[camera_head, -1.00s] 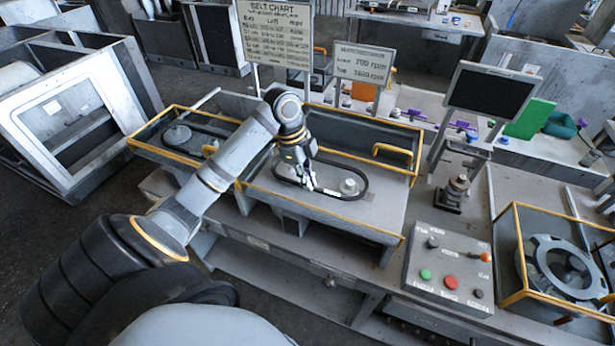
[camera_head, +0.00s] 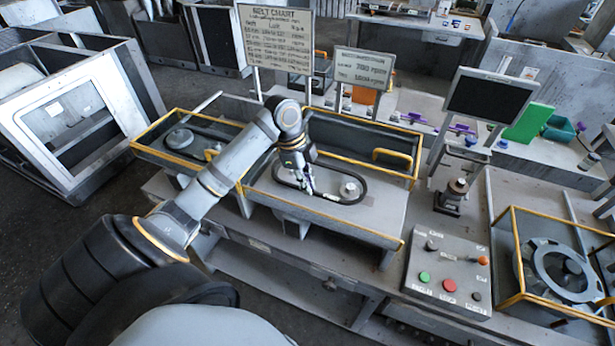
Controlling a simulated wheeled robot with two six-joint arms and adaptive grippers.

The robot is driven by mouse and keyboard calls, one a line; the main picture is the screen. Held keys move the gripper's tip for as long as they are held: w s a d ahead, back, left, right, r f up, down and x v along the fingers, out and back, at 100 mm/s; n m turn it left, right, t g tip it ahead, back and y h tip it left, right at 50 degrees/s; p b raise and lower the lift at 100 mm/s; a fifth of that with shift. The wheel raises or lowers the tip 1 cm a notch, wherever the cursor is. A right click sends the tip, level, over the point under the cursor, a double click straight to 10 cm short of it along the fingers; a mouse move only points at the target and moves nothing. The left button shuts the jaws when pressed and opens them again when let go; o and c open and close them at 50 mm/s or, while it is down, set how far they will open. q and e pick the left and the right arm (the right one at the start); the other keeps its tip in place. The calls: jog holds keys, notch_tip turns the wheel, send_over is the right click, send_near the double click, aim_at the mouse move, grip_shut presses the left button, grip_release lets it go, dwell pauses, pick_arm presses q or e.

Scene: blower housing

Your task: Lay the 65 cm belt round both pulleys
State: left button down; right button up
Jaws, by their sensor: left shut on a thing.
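The black belt (camera_head: 362,181) lies as a long loop in the middle yellow-edged housing (camera_head: 372,222). Its right end runs around a light grey pulley (camera_head: 350,187), with a gap between belt and pulley at the right. My left gripper (camera_head: 308,190) reaches down inside the housing, left of that pulley, and is shut on the belt at its near side. The second pulley is hidden behind my left arm and gripper, so I cannot tell how the belt sits there. My right gripper is out of view.
A belt chart (camera_head: 277,38) and a speed sign (camera_head: 363,68) stand behind the housing. Housing walls and a yellow handle (camera_head: 393,157) surround the work area.

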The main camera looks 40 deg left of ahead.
pick_arm(q)
jog(key=shift+f, duration=0.15)
jog(key=shift+f, duration=0.4)
jog(key=shift+f, duration=0.1)
dwell(0.5)
jog(key=shift+f, duration=0.3)
jog(key=c, duration=1.4)
grip_release()
